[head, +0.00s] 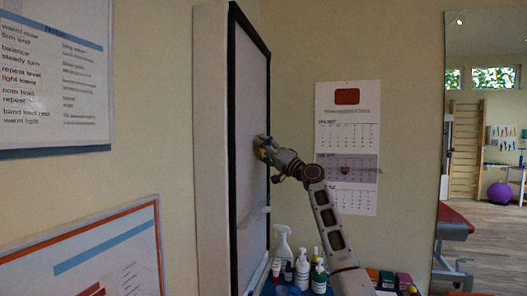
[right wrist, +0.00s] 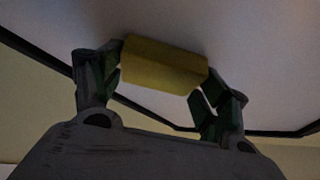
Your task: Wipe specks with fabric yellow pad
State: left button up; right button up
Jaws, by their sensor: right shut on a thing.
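In the head view, a whiteboard (head: 254,100) with a black frame stands at a steep angle to me. My right gripper (head: 263,148) is up against its face, near the right part of the frame. In the right wrist view, my right gripper (right wrist: 163,84) is shut on a yellow pad (right wrist: 163,64), one finger at each end. The pad lies at the pale board surface (right wrist: 255,50); it looks to be touching it. In the head view only a bit of yellow shows at the fingers. I can make out no specks on the board. My left gripper is not in view.
Below the board, a surface holds a spray bottle (head: 283,245), a pump bottle (head: 319,276) and several small items. A calendar (head: 347,150) hangs on the wall behind my right arm. A mirror or opening (head: 490,190) is at the far right.

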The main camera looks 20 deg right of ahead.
jog(key=shift+w+d, duration=0.3)
jog(key=shift+w, duration=0.2)
jog(key=shift+w+d, duration=0.25)
jog(key=shift+w, duration=0.2)
jog(key=shift+w+d+p, duration=0.5)
jog(key=shift+w+d, duration=0.05)
jog(key=shift+w, duration=0.25)
jog(key=shift+w+d+p, duration=0.45)
jog(key=shift+w+d, duration=0.1)
jog(key=shift+w, duration=0.2)
jog(key=shift+d, duration=0.1)
jog(key=shift+s+d+b, duration=0.35)
jog(key=shift+s+d, duration=0.2)
jog(key=shift+d, duration=0.25)
jog(key=shift+s+d+b, duration=0.4)
jog(key=shift+s+d, duration=0.2)
jog(key=shift+d, duration=0.25)
jog(key=shift+s+d+b, duration=0.35)
jog(key=shift+s+d, duration=0.2)
jog(key=shift+d, duration=0.35)
jog(key=shift+s+d+b, duration=0.45)
jog(key=shift+s+d, duration=0.4)
jog(key=shift+d, duration=0.3)
